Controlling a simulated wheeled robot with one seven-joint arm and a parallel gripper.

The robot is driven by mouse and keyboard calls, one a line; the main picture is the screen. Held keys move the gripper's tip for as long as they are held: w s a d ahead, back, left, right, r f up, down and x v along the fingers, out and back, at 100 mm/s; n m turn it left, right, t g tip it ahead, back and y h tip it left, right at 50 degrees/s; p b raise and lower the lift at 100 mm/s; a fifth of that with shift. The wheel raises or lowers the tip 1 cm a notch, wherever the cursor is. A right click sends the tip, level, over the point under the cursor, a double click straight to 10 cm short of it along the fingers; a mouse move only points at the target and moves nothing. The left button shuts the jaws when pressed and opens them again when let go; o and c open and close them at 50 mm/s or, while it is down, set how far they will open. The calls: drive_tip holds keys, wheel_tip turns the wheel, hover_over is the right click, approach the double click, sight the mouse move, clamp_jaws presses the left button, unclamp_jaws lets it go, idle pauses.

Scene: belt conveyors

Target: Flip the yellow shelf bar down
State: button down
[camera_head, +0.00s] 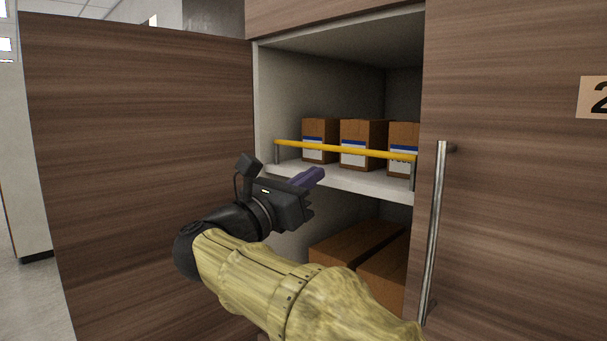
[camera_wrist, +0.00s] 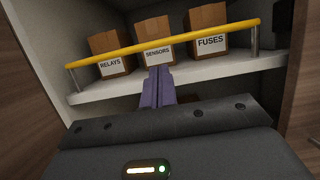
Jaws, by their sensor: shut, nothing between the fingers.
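The yellow shelf bar (camera_head: 345,150) runs across the front of the upper shelf, in front of several small boxes. It is raised above the shelf edge on short grey posts at its ends. In the wrist view the bar (camera_wrist: 165,46) crosses the upper half, slanting up to the right. My gripper (camera_head: 318,174) is shut and empty, with purple fingers. It is in front of the shelf and below the bar. In the wrist view the fingertips (camera_wrist: 158,72) show just below the bar, overlapping the shelf front; I cannot tell whether they touch anything.
The white shelf (camera_head: 345,180) holds boxes labelled RELAYS (camera_wrist: 111,67), SENSORS (camera_wrist: 156,55) and FUSES (camera_wrist: 210,42). Larger brown boxes (camera_head: 355,245) lie below. An open wooden door (camera_head: 140,150) is at left. A panel with a vertical metal handle (camera_head: 436,230) is at right.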

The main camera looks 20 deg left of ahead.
sight(335, 177)
drive_tip(key=p+x, duration=0.3)
drive_tip(key=x, duration=0.4)
drive_tip(key=shift+w, duration=0.15)
drive_tip(key=shift+f+b, duration=0.1)
drive_tip(key=shift+b, duration=0.25)
